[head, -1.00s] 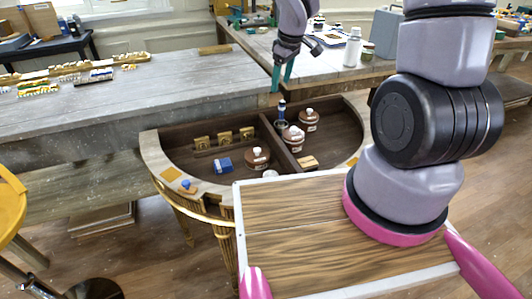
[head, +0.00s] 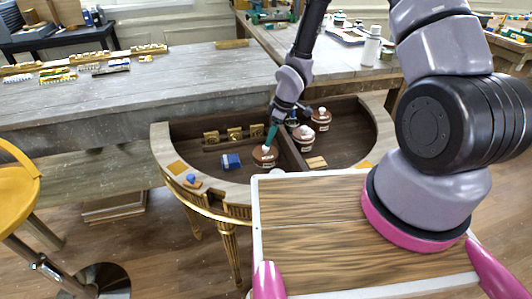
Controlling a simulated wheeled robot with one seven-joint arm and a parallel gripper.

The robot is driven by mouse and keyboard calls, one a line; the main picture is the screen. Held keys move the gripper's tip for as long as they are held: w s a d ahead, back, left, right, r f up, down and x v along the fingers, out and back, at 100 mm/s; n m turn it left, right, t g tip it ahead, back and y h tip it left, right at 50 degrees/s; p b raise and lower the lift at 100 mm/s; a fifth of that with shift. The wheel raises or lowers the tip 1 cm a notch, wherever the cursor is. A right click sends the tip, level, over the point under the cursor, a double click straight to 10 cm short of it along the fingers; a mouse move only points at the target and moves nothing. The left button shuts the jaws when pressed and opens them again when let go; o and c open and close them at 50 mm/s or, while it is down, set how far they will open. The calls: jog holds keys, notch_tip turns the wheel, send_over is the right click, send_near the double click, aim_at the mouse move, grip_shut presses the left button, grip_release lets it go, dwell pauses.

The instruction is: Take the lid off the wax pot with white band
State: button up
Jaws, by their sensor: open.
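Several brown wax pots with pale lid knobs stand in the half-round console (head: 160,150). One is the left pot (head: 265,156), just left of the divider. To its right are a middle pot (head: 303,135) and a back pot (head: 321,119). Pale markings show on their sides, but which one has the white band is too small to tell. My gripper (head: 269,146) points down with its teal fingers right at the top of the left pot, covering part of its lid. It is open. I cannot tell whether the fingers touch the knob.
A wooden divider (head: 290,152) runs through the console beside the left pot. A light wooden block (head: 317,162) lies on the right. My own tray hides the console's front right.

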aim_at(266, 150)
jog(key=x, duration=0.5)
jog(key=shift+s+a, duration=0.1)
jog(key=shift+a, duration=0.2)
grip_shut()
